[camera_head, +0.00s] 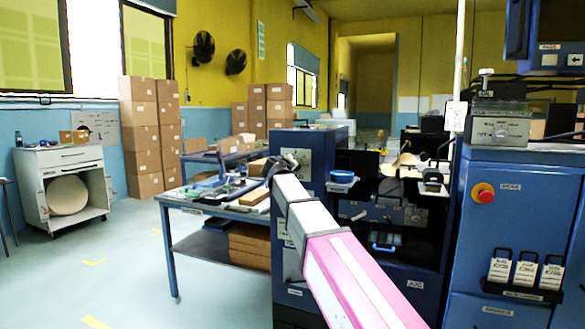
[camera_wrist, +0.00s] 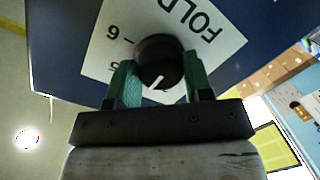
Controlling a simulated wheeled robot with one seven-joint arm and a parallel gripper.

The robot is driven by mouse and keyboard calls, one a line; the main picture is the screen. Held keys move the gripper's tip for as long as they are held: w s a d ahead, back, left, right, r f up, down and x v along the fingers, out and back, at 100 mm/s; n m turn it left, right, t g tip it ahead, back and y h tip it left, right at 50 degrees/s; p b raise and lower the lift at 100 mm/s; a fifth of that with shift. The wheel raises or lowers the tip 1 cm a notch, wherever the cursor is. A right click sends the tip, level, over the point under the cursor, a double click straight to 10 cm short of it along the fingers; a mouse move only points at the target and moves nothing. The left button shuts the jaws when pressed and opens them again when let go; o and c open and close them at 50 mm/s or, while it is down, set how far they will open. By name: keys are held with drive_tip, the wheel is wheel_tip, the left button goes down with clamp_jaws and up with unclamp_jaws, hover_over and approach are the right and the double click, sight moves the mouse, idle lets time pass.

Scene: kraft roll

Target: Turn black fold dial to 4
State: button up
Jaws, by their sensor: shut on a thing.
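The black fold dial (camera_wrist: 160,58) sits on a white plate lettered FOLD (camera_wrist: 215,45) in the wrist view. Numbers 6 and 5 show at the plate's left, the 5 partly covered. The dial's white pointer line slants toward the lower left of the picture; the number it points at is hidden. My gripper (camera_wrist: 160,78) has its two green fingers on either side of the dial, shut on it. In the head view my gripper (camera_head: 278,168) is at the pale plate (camera_head: 299,158) on the blue machine, and the dial cannot be made out.
A workbench (camera_head: 225,205) with tools stands left of the machine. A blue cabinet (camera_head: 505,240) with a red button (camera_head: 483,193) stands at right. Stacked cartons (camera_head: 140,135) stand at the back left.

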drive_tip(key=o, duration=0.9)
drive_tip(key=shift+s, duration=0.1)
drive_tip(key=v, duration=1)
drive_tip(key=shift+s+a, duration=0.15)
drive_tip(key=shift+s, duration=0.2)
